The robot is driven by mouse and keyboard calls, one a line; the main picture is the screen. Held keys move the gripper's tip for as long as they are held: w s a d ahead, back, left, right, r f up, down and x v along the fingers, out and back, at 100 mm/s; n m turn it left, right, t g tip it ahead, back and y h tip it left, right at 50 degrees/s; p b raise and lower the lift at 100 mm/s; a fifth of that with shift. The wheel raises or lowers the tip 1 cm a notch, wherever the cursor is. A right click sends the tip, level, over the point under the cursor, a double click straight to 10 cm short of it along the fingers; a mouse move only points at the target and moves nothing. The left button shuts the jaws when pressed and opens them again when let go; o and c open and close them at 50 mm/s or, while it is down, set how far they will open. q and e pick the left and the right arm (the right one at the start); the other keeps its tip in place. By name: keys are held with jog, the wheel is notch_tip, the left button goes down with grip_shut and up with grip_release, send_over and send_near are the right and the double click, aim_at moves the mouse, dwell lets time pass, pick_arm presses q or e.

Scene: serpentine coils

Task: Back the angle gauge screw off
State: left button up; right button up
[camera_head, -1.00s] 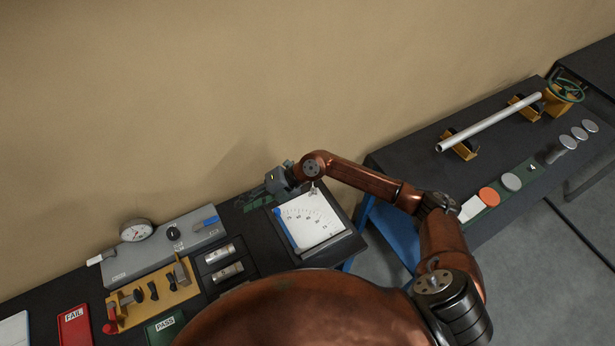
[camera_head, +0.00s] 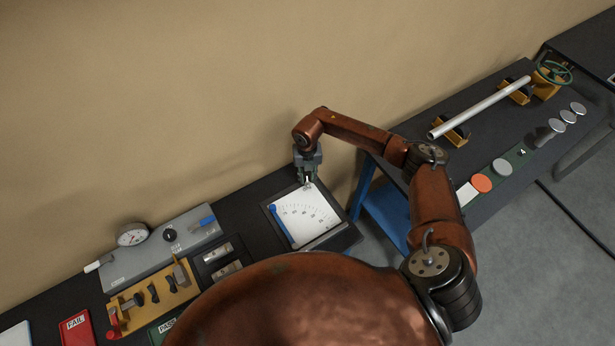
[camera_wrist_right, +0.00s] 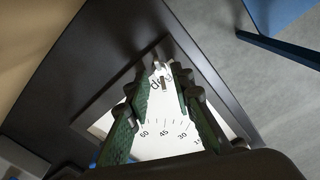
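The angle gauge (camera_head: 300,217) is a white plate with a printed degree scale and a blue arm at its left side, set on a dark base. It also fills the middle of the right wrist view (camera_wrist_right: 165,118). A small metal screw-like piece (camera_wrist_right: 160,69) stands at the plate's far edge, near the printed "deg". My right gripper (camera_head: 307,184) points down over that far edge. In the wrist view its two green-padded fingers (camera_wrist_right: 162,76) are apart, with the small piece showing between their tips; no contact can be made out. My left gripper is out of view.
Left of the gauge are a grey block with a dial (camera_head: 165,248), a yellow tool holder (camera_head: 150,295) and a red FAIL tray (camera_head: 76,328). At right, a dark bench (camera_head: 470,150) carries a metal bar (camera_head: 480,108) and a green handwheel (camera_head: 552,72). The wall is close behind.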

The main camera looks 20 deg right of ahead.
jog(key=shift+f, duration=0.4)
jog(key=shift+c, duration=0.4)
grip_shut()
